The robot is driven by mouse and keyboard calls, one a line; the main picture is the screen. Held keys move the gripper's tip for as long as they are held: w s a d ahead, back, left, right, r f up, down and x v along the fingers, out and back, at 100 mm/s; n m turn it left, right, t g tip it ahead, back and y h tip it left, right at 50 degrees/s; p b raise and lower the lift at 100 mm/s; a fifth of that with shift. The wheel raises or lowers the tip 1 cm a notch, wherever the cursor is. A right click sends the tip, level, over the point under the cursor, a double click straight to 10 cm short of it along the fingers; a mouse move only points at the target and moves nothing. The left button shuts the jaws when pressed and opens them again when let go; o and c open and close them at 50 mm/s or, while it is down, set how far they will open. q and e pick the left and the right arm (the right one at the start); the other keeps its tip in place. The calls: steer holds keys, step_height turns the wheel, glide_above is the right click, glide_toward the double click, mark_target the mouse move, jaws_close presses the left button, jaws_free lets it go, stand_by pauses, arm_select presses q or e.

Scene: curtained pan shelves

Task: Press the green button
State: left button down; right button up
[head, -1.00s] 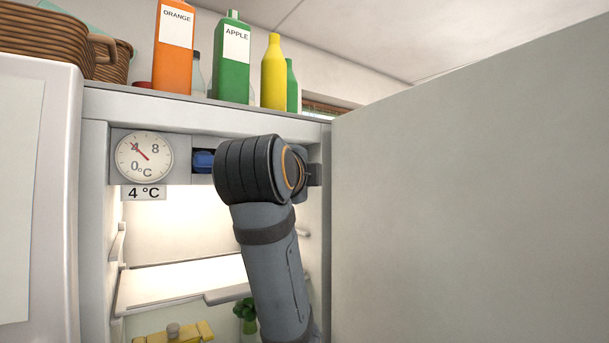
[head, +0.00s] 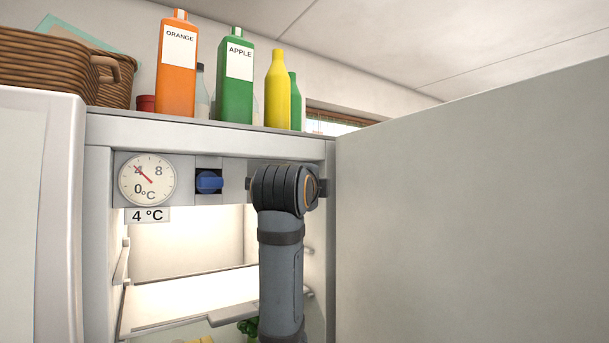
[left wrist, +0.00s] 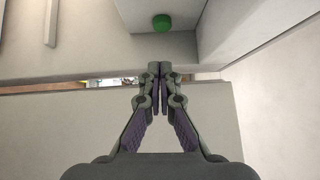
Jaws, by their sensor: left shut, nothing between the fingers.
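The green button (left wrist: 162,23) shows in the left wrist view as a small rounded green knob on a pale panel near the top centre. My left gripper (left wrist: 160,72) is shut and empty. In that picture its fingertips are below the button, with a visible gap between them. In the head view the green button does not show. A dark grey arm link of mine stands in front of the right part of the fridge's top panel and hides what is behind it; no fingers show there. My right gripper is in neither view.
A dial (head: 147,181) and a blue knob (head: 209,181) are on the fridge's top panel. Orange (head: 178,85) and green (head: 236,100) cartons and a yellow bottle (head: 276,95) stand on top. The open door (head: 470,220) closes off the right side.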

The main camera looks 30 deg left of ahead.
arm_select(q)
steer(key=w+a, duration=0.1)
steer(key=a, duration=0.1)
steer(key=w+a+p, duration=0.1)
steer(key=a, duration=0.1)
steer(key=shift+w+r, duration=0.15)
steer(key=shift+w, duration=0.05)
steer(key=shift+d, duration=0.1)
